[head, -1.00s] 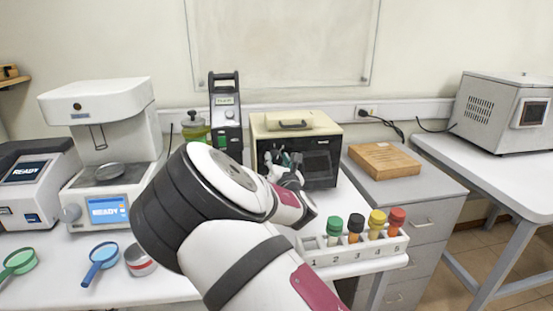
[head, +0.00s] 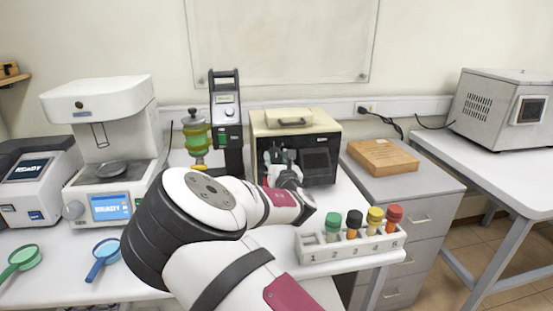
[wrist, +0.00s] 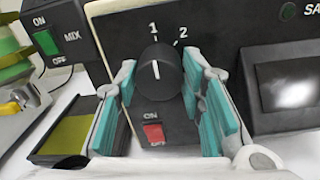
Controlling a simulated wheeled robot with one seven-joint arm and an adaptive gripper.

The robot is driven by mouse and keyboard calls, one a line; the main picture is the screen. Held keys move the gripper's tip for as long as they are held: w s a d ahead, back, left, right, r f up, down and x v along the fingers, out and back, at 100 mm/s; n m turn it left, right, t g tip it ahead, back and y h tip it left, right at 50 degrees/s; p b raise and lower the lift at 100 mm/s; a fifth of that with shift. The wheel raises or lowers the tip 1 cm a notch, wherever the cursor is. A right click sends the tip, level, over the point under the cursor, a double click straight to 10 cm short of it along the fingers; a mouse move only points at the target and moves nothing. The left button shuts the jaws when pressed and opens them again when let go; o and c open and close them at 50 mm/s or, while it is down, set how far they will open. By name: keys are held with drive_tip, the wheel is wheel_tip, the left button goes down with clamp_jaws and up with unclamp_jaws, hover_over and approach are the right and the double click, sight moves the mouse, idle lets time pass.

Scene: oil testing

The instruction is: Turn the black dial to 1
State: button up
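The black dial (wrist: 165,82) sits on the dark front panel of the beige-topped machine (head: 258,120), below the printed marks 1 and 2. Its white pointer line stands nearly upright, towards the 1. My gripper (wrist: 160,70) is open around the dial in the wrist view. One teal-padded finger is at its left and one at its right, with a thin gap seeming to show on each side. In the head view my gripper (head: 276,158) is at the machine's front and hides the dial.
A red ON/OFF switch (wrist: 153,133) lies just below the dial, between the fingers. A dark window (wrist: 293,88) is to the right. A green MIX switch (wrist: 43,43) is at left. A rack (head: 350,247) with several capped vials stands at the bench's front edge.

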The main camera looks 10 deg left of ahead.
drive_tip(key=shift+o, duration=1.1)
drive_tip(key=shift+s, duration=0.1)
drive_tip(key=v, duration=1.1)
drive_tip(key=shift+s, duration=0.35)
drive_tip(key=shift+r, duration=0.1)
